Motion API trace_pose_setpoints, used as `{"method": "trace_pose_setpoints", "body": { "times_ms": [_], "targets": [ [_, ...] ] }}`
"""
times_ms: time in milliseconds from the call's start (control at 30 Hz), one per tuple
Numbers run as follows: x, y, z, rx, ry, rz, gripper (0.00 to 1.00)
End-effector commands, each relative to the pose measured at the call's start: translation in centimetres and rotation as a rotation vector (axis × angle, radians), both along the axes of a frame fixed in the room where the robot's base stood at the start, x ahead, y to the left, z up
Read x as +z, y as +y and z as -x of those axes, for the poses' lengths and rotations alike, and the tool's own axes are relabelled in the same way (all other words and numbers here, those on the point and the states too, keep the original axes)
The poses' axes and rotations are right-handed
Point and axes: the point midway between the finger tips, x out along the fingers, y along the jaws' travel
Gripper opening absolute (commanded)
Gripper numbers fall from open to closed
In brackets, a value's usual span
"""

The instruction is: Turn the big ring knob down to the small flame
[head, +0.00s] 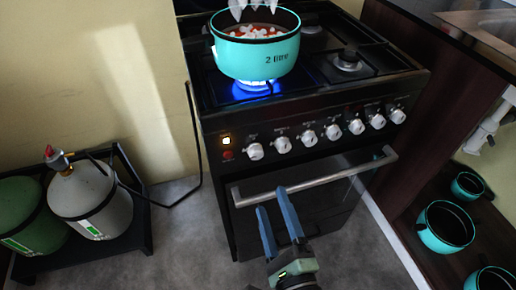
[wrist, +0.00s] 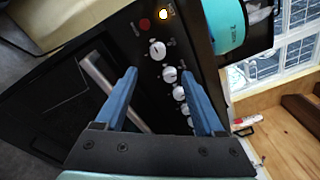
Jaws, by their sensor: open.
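A row of several white knobs (head: 309,138) runs along the black front panel of the stove (head: 230,185). The leftmost knob (head: 255,151) sits beside a lit orange lamp and a red button. I cannot read the labels to tell which knob is the big ring's. A blue flame (head: 256,84) burns on the front left ring under a teal pot (head: 262,57). My gripper (head: 273,200) is open and empty in front of the oven door, below the knobs. In the wrist view, knobs (wrist: 170,74) show between and beyond the blue fingers (wrist: 159,72), apart from them.
The oven handle (head: 315,178) sticks out below the knobs, close to my fingers. Two gas bottles (head: 95,200) stand in a black rack at left, with a hose to the stove. Teal pots (head: 445,227) sit on a shelf at right. Grey floor is clear between rack and stove.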

Motion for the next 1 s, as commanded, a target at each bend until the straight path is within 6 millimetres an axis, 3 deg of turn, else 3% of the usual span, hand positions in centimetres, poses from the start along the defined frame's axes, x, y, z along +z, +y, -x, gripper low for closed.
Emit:
{"method": "trace_pose_setpoints", "body": {
  "times_ms": [167,700,1000],
  "targets": [
    [-0.6,0.0,-0.5,-0.005,0.022,-0.050,0.71],
    [-0.5,2.3,-9.8,-0.004,0.017,-0.044,0.71],
    [-0.6,2.9,-12.0,-0.004,0.019,-0.044,0.71]
  ]
}}
